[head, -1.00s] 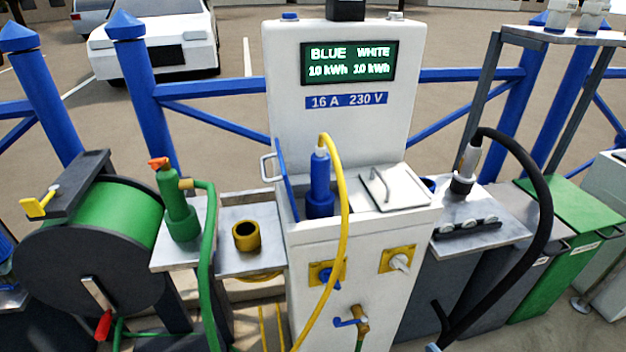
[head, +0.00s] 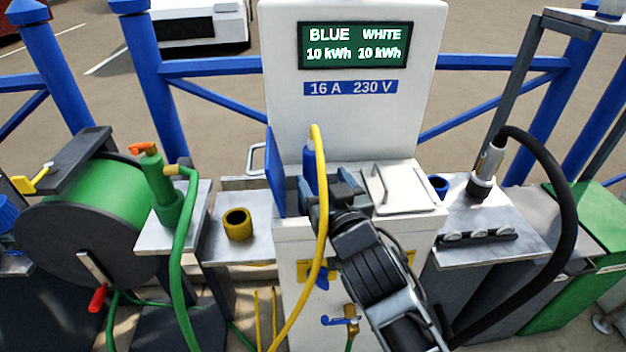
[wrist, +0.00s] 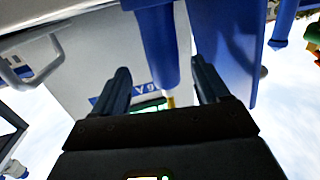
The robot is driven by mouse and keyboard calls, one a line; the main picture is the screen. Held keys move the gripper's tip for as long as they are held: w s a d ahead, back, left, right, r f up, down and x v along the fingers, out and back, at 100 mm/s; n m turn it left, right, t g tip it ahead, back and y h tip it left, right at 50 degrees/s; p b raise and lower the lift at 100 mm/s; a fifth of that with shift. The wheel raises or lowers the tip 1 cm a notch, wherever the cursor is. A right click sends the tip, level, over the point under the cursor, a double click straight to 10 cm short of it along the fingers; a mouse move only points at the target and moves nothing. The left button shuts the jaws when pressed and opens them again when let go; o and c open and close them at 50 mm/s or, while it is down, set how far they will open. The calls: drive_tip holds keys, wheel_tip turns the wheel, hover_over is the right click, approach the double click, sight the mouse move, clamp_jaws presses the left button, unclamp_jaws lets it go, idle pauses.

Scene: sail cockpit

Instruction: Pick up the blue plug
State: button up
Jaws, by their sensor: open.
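The blue plug (head: 309,168) stands upright in the left open bay of the white power pedestal, with a yellow cable (head: 321,230) arching from its top down the front. My gripper (head: 332,190) is at the plug, reaching in from the lower right, and hides its lower part in the head view. In the wrist view the blue plug (wrist: 158,45) lies between the two fingers of my gripper (wrist: 160,68). The jaws are open, with a gap visible on each side of the plug. The plug looks inverted in that view.
A raised blue lid (head: 275,172) stands close left of the plug and shows in the wrist view (wrist: 228,45). A closed white lid with a handle (head: 398,188) is to the right. A green nozzle (head: 166,195) and a grey plug with black cable (head: 487,170) flank the pedestal.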

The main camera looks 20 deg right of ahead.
sight(317, 173)
drive_tip(key=shift+w+d+f+p, duration=0.1)
drive_tip(key=shift+w+f+p, duration=0.15)
drive_tip(key=shift+w, duration=1.25)
drive_tip(key=shift+w+d+f+p, duration=0.1)
drive_tip(key=shift+w+p, duration=0.1)
drive_tip(key=shift+w, duration=1.3)
drive_tip(key=c, duration=1.2)
drive_tip(key=shift+c, duration=0.2)
drive_tip(key=shift+r, duration=0.15)
